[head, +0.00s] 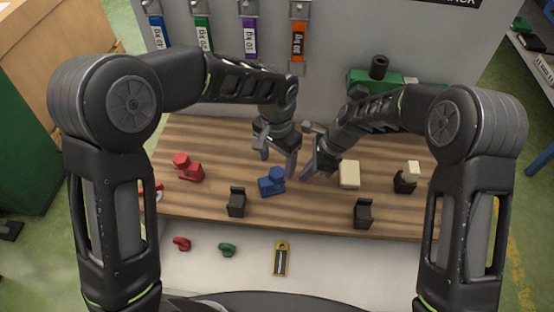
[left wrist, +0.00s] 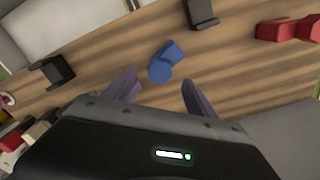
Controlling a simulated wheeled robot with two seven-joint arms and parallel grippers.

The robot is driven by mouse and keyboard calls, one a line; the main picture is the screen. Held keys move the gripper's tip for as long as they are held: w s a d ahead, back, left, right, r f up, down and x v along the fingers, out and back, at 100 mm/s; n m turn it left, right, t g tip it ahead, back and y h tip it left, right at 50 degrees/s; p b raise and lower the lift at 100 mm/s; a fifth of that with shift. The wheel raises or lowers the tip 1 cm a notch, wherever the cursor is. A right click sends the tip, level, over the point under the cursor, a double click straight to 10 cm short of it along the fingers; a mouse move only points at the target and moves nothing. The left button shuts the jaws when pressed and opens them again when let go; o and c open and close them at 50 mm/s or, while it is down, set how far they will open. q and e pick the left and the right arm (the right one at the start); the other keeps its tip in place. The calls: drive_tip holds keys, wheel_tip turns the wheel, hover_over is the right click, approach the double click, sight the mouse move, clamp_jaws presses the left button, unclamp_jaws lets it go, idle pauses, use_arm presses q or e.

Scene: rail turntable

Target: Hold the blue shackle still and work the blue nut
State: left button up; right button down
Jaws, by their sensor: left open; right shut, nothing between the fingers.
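The blue shackle (head: 268,187) lies on the wooden bench top (head: 205,209) near its middle. The blue nut (head: 277,174) shows as the raised blue part at its upper right, though the two are hard to tell apart. In the left wrist view the blue piece (left wrist: 163,64) lies beyond the fingertips. My left gripper (head: 277,167) is open above and just behind the blue piece, with nothing between its fingers; the fingers also show in the left wrist view (left wrist: 158,88). My right gripper (head: 306,177) is shut and empty, just right of the blue piece.
A red piece (head: 188,168) stands left, a cream block (head: 349,175) and a black holder with a cream top (head: 406,179) right. Black brackets (head: 236,203) (head: 363,213) stand in front. Red (head: 181,243) and green (head: 227,249) shackles and a yellow-black tool (head: 281,258) lie on the front strip.

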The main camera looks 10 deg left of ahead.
use_arm(q)
drive_tip(key=m, duration=0.3)
drive_tip(key=shift+m, duration=1.5)
drive_tip(key=m, duration=0.2)
drive_tip(key=shift+m, duration=0.3)
drive_tip(key=m, duration=0.3)
drive_tip(key=shift+m, duration=0.3)
